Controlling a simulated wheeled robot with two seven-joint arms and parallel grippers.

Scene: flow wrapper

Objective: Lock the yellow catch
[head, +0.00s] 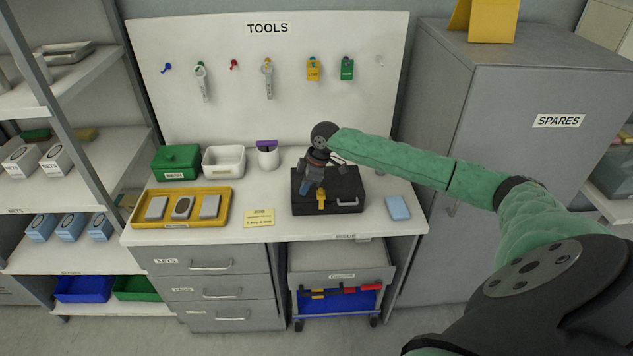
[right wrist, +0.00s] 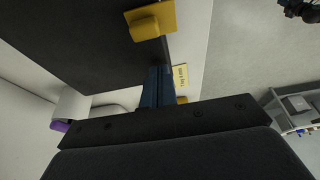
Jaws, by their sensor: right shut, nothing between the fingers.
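The black case (head: 345,186) lies on the bench top, with a grey handle at its front right. The yellow catch (head: 321,199) is at the case's front edge. In the right wrist view the catch (right wrist: 150,22) is a flat yellow plate with a raised, rounded piece on it. I cannot tell whether it is locked. My right gripper (head: 305,188) is above the front left part of the case, with its blue fingertips just left of the catch. Its fingers (right wrist: 156,88) are together and empty, and look apart from the catch. My left gripper is not seen.
A yellow tray (head: 182,222) with several grey items, a yellow note (head: 259,218) and a blue box (head: 397,208) flank the case. A green box (head: 176,161), white bin (head: 223,161) and white cup (head: 268,156) stand behind. A grey cabinet (head: 485,120) stands right.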

